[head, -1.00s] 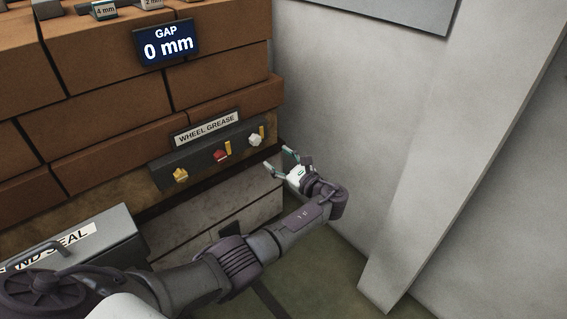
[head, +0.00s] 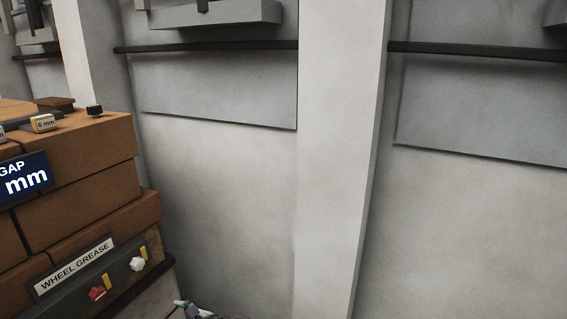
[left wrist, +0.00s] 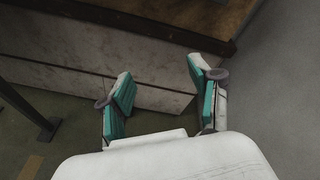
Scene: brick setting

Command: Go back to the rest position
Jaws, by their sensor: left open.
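My left gripper (left wrist: 160,100) is open and empty in the left wrist view, its two teal-padded fingers apart. It faces a pale block base under a brown ledge and touches nothing that I can see. In the head view only a small part of my left gripper (head: 183,304) shows at the bottom edge, just below and right of the wheel grease panel (head: 62,299). A red knob (head: 97,293) and a white knob (head: 138,264) are on that panel. My right gripper is not in either view.
A brick stack (head: 85,195) stands at the left, with a gap display (head: 24,178) on its face and a 6 mm block (head: 43,123) on top. A pale wall with a pillar (head: 335,160) fills the middle and right. Dark green floor (left wrist: 70,150) shows in the left wrist view.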

